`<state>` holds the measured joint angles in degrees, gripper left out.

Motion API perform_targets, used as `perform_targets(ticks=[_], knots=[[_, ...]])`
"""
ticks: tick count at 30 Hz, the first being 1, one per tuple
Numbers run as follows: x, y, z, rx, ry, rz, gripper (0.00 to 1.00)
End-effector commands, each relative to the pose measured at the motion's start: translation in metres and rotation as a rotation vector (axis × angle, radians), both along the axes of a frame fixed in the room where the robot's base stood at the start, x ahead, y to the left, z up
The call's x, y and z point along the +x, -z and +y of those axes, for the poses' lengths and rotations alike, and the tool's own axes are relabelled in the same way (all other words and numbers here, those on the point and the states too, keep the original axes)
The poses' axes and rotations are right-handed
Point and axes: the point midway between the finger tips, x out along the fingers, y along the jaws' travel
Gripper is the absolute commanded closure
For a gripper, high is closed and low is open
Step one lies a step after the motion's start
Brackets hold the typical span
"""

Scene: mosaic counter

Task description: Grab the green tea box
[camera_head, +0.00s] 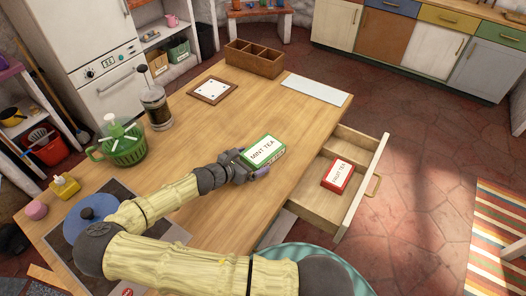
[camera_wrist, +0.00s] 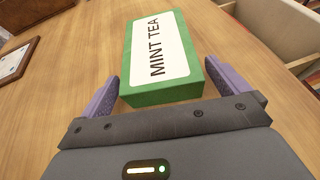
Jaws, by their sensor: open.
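The green tea box (camera_head: 263,151) has a white label reading "MINT TEA" and lies flat on the wooden counter. It also shows in the wrist view (camera_wrist: 163,93), straight ahead of my gripper. My gripper (camera_head: 252,166) is low over the counter at the near side of the box. In the wrist view my gripper (camera_wrist: 168,88) is open, with one purple finger at the left and one at the right of the box's near end. The fingers look apart from the box, and nothing is held.
An open drawer (camera_head: 335,210) at the right holds a red tea box (camera_head: 338,176). A wooden divided box (camera_head: 254,58), a framed tile (camera_head: 212,91) and a white board (camera_head: 317,90) lie farther back. The counter's middle is clear.

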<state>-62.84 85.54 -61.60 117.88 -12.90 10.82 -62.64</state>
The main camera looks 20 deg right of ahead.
Motion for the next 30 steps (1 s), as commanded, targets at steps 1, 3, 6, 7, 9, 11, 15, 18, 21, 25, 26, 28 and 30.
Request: perform_targets(ticks=[1, 3, 6, 7, 9, 11, 15, 18, 21, 25, 26, 28, 30], knots=[[0.003, 0.001, -0.008, -0.003, 0.001, 0.002, 0.00], [0.006, 0.005, -0.016, -0.002, 0.002, 0.002, 0.00], [0.009, 0.009, -0.021, -0.001, -0.001, 0.002, 0.00], [0.009, 0.009, -0.021, -0.001, -0.001, 0.002, 0.00], [0.009, 0.010, -0.021, 0.000, -0.001, 0.000, 0.00], [0.009, 0.010, -0.021, 0.000, -0.001, 0.000, 0.00], [0.009, 0.010, -0.021, 0.000, -0.001, 0.000, 0.00], [0.009, 0.010, -0.020, 0.000, -0.002, 0.000, 0.00], [0.009, 0.010, -0.020, 0.000, -0.004, 0.001, 0.00], [0.009, 0.010, -0.020, 0.000, -0.004, 0.001, 0.20], [0.009, 0.010, -0.020, 0.000, -0.004, 0.001, 0.26], [0.009, 0.010, -0.020, 0.000, -0.003, 0.000, 0.39], [0.009, 0.010, -0.020, 0.000, -0.002, 0.000, 0.43]])
